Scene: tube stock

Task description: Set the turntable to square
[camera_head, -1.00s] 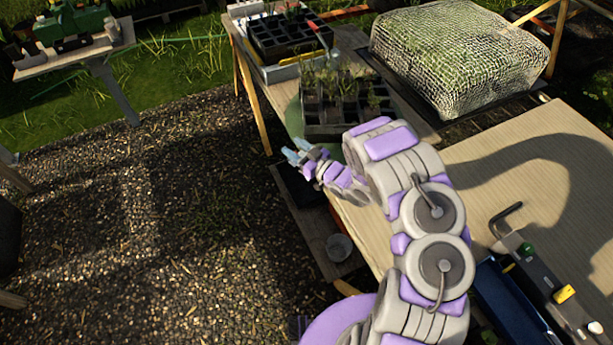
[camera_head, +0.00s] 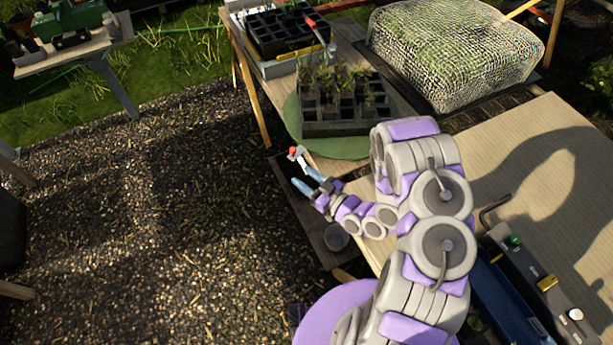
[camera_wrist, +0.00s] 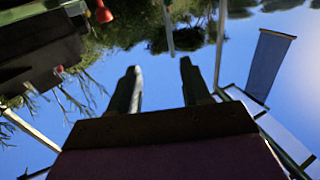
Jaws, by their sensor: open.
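The turntable (camera_head: 345,149) is a round green disc on the bench, with a dark seedling tray (camera_head: 335,127) standing on it. In the head view the tray's front edge runs nearly level across the picture. My gripper (camera_head: 299,173) is at the disc's lower left edge, beyond the bench side, with its fingers apart and empty. A small red-tipped pale part (camera_head: 293,152) shows right by the upper fingertip; I cannot tell whether they touch. In the wrist view my two fingers (camera_wrist: 161,78) stand apart against sky, and a red knob (camera_wrist: 103,13) shows at the upper left.
A second dark tray (camera_head: 275,35) stands in a pale crate behind. A mesh-covered mound (camera_head: 455,50) is at the back right. A blue bin (camera_head: 505,305) and a control box (camera_head: 545,285) lie at the right front. Open gravel (camera_head: 150,220) lies to the left.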

